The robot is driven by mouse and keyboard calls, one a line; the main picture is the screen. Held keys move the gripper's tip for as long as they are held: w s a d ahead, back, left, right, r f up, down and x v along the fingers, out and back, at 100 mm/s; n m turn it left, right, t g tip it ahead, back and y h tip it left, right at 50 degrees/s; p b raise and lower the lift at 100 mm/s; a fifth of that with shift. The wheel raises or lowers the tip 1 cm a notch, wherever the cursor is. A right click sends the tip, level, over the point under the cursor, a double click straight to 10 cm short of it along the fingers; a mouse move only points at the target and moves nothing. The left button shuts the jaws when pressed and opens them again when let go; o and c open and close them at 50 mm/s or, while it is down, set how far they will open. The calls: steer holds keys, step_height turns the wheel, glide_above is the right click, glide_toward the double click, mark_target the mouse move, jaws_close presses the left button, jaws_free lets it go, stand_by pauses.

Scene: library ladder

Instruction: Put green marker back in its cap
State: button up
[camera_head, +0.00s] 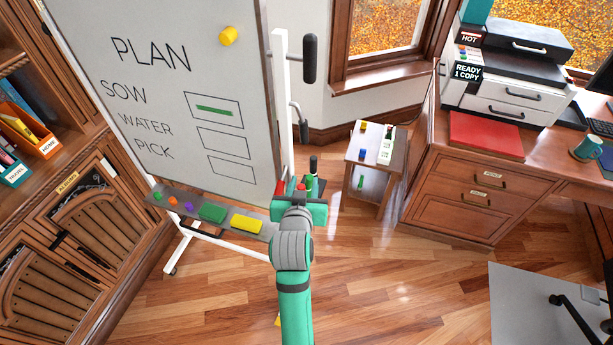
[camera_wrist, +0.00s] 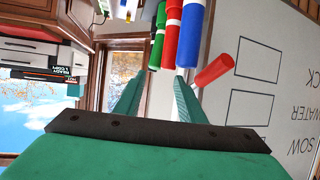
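My gripper (camera_head: 303,190) is at the right end of the whiteboard's tray in the head view. In the wrist view its two teal fingers (camera_wrist: 159,80) stand apart with a gap between them. A green marker (camera_wrist: 157,38) stands beyond the fingertips, roughly in line with the gap; I cannot tell whether they touch it. A red marker (camera_wrist: 172,32) and a blue marker (camera_wrist: 191,35) are close beside it. A tilted red cylinder (camera_wrist: 214,70) is right of the fingers. A small green piece (camera_head: 361,182) shows by the side table's lower part; I cannot tell whether it is the cap.
The whiteboard (camera_head: 185,75) stands left, with coloured pieces and a yellow block (camera_head: 246,224) on its tray (camera_head: 181,202). A side table (camera_head: 369,163) holding a bottle (camera_head: 387,143) stands right of my gripper, beside a desk (camera_head: 470,170). Open wood floor (camera_head: 400,290) lies in front.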

steer(key=v, duration=0.3)
